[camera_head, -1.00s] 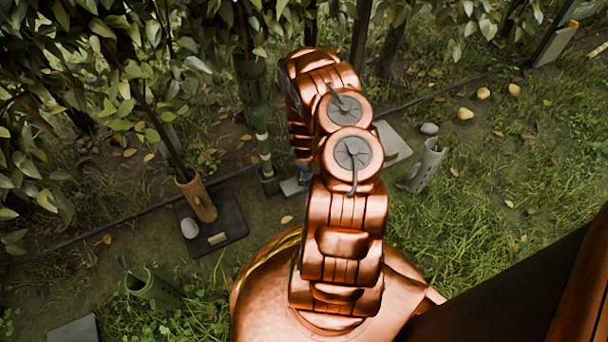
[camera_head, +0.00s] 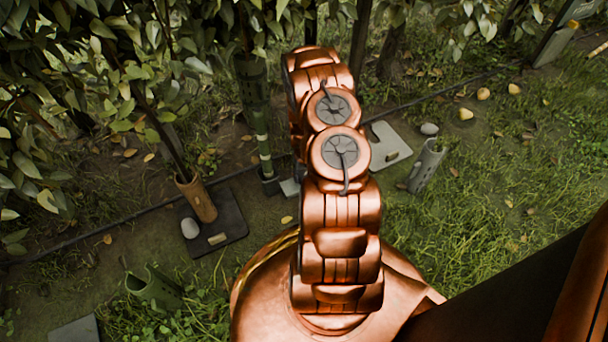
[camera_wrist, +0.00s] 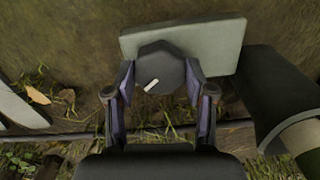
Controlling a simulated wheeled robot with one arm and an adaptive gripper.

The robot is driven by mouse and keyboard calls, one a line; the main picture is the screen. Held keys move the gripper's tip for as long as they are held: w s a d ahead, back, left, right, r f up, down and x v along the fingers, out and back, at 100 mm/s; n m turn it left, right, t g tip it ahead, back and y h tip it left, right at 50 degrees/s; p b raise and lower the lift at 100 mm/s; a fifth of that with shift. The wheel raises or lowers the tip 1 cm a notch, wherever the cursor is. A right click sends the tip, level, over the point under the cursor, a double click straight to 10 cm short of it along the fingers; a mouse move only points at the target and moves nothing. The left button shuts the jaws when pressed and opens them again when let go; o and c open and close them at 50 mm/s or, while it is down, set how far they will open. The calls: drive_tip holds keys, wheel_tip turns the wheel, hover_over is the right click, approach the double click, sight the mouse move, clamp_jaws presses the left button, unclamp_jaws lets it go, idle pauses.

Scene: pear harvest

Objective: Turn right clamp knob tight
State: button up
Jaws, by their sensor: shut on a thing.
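The clamp knob (camera_wrist: 160,70) is dark and faceted, with a pale mark on its face, and shows in the wrist view. My gripper (camera_wrist: 160,82) is shut on this knob, one finger against its left side and one against its right. A pale grey plate (camera_wrist: 218,38) lies behind the knob. A dark cylindrical part with a lighter tube (camera_wrist: 305,140) stands just right of the gripper. In the head view my arm hides the gripper and the knob.
In the head view a brown tube (camera_head: 197,200) stands on a dark mat (camera_head: 233,215) at left. A grey-green tube (camera_head: 427,166) stands right of my arm near a pale plate (camera_head: 388,148). Several pears (camera_head: 466,114) lie on the grass at upper right. Foliage hangs at upper left.

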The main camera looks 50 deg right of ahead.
drive_tip(key=m, duration=0.3)
drive_tip(key=shift+m, duration=2.2)
drive_tip(key=o, duration=1.2)
drive_tip(key=shift+c, duration=0.2)
wheel_tip(320, 180, up, 12)
drive_tip(key=shift+a, duration=0.1)
